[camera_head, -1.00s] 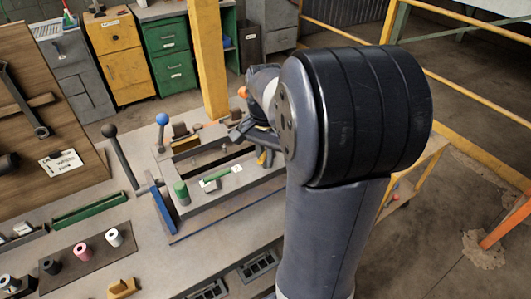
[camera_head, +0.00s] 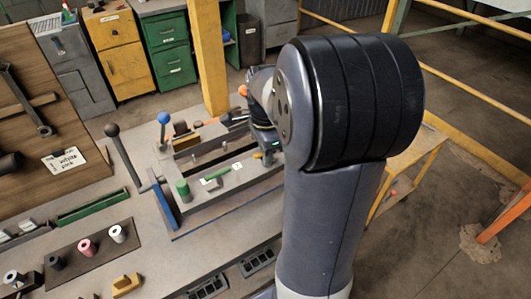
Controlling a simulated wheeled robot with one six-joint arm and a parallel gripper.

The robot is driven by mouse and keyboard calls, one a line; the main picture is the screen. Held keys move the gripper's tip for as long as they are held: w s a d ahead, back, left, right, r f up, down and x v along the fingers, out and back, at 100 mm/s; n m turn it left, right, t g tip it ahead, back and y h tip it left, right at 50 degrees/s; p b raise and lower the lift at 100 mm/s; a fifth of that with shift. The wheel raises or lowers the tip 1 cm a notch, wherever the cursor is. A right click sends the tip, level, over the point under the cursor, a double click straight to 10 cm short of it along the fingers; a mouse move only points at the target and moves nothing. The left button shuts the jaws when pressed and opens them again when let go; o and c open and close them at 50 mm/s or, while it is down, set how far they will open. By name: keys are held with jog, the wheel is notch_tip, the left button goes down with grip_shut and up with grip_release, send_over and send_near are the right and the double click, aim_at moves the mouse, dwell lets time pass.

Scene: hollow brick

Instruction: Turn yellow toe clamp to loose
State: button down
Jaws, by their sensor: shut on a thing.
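A small patch of yellow, which I take to be the yellow toe clamp (camera_head: 257,156), shows at the right end of the grey fixture (camera_head: 215,205) on the bench. My gripper (camera_head: 264,150) reaches down onto it from above and is shut on it. My wrist and forearm hide most of the clamp and the fingertips, so the clamp's exact angle cannot be told. A green bar (camera_head: 217,173) and a green knob (camera_head: 182,190) are on the fixture to the left.
A blue-handled lever (camera_head: 163,119) and a black-knobbed lever (camera_head: 122,155) rise left of the fixture. A dark mat (camera_head: 85,255) with several small rolls lies at the front left. A yellow post (camera_head: 208,60) stands behind the bench. A tool board (camera_head: 45,90) is at the left.

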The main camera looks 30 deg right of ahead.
dwell(0.3)
jog(key=c, duration=1.4)
grip_release()
notch_tip(320, 180, up, 11)
jog(key=shift+f, duration=0.1)
notch_tip(320, 180, down, 11)
jog(key=shift+r, duration=0.1)
